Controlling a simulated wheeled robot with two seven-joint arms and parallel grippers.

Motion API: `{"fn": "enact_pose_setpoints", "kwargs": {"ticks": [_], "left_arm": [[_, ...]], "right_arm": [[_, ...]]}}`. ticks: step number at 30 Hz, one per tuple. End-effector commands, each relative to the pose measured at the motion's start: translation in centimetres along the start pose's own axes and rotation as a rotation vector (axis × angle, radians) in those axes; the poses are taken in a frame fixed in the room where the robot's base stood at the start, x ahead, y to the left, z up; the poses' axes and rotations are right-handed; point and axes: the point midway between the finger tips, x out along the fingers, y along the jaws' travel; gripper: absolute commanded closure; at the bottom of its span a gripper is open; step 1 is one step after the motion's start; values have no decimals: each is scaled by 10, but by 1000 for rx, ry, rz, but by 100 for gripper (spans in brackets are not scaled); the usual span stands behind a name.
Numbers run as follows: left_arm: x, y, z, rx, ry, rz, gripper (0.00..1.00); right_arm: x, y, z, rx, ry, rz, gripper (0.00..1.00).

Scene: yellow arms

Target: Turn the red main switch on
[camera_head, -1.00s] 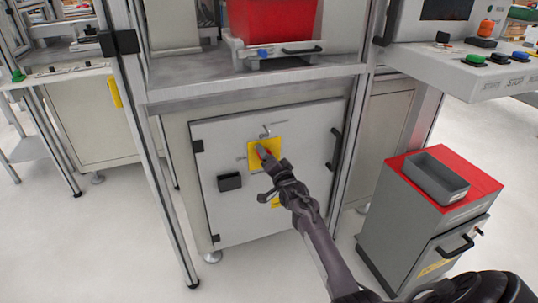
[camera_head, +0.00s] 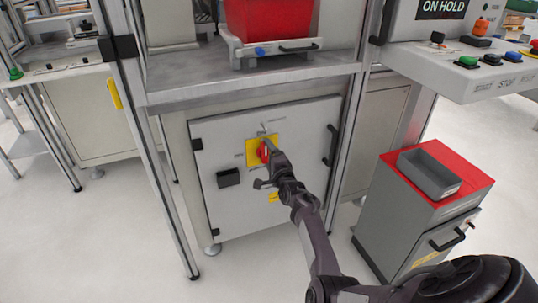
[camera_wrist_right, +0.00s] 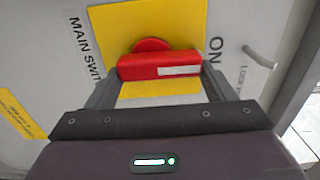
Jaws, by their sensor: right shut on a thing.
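The red main switch (camera_head: 264,151) sits on a yellow plate (camera_head: 250,146) on the grey cabinet door. In the right wrist view its red handle (camera_wrist_right: 158,65) lies across the picture, with the white mark at its right end near the printed "ON". My right gripper (camera_head: 269,155) is at the switch, shut on the handle. In the right wrist view my right gripper's fingers (camera_wrist_right: 160,74) stand at the handle's two ends. The gripper partly covers the switch in the head view. My left gripper is in neither view.
A screen (camera_head: 442,9) at the top right reads "ON HOLD", above a panel of buttons (camera_head: 497,62). A grey cart (camera_head: 395,215) with a red top stands right of my right arm. A black box (camera_head: 229,178) and door handle (camera_head: 332,146) flank the switch.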

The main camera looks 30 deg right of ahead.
Motion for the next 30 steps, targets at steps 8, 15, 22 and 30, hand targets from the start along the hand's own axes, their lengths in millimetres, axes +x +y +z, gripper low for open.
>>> {"fn": "enact_pose_setpoints", "kwargs": {"ticks": [8,15,22,30], "left_arm": [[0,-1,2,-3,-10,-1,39],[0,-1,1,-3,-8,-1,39],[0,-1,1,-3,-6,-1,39],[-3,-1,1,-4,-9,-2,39]], "right_arm": [[0,1,-1,18,1,1,46],[0,1,0,18,1,1,21],[0,1,0,16,1,1,2],[-5,0,0,15,1,1,2]]}}
